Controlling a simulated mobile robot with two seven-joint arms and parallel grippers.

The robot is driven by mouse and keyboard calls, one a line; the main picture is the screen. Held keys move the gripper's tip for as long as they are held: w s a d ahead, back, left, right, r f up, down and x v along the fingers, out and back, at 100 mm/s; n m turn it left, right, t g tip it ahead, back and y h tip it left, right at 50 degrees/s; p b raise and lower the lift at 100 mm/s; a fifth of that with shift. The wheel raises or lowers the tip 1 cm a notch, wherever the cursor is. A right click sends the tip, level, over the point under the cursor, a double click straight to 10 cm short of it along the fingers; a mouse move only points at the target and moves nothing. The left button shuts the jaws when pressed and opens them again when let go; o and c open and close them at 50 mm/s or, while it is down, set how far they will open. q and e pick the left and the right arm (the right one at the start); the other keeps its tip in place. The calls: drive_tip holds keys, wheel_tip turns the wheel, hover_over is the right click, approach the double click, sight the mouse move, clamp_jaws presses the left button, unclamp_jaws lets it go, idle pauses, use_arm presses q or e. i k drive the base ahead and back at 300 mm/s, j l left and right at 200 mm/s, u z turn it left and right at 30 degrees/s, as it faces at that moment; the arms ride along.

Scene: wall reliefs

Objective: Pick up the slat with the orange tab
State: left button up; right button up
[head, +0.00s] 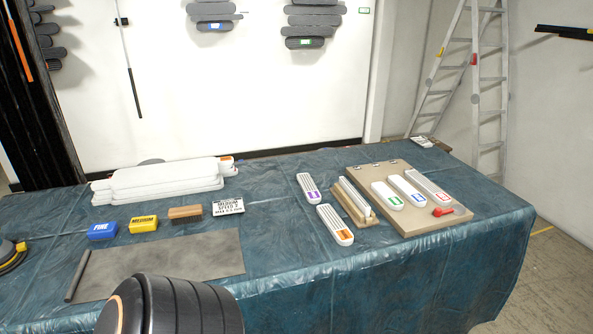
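The slat with the orange tab (333,223) is white with a grooved top and lies on the blue table covering, left of a tan board. Its orange tab is at its near end. A similar slat with a purple tab (308,187) lies just behind it, apart from it. Three more slats lie on the board: green-tabbed (386,195), blue-tabbed (408,190) and red-tabbed (428,186). Neither of my grippers is in view.
A wooden rack (354,202) with upright light strips stands close right of the orange-tabbed slat. The tan board (411,221) also bears a red tool (443,211). White panels (163,178) and coloured blocks (144,223) are at left. The covering in front of the slat is clear.

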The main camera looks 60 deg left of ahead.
sight(342, 235)
drive_tip(key=u, duration=1.8)
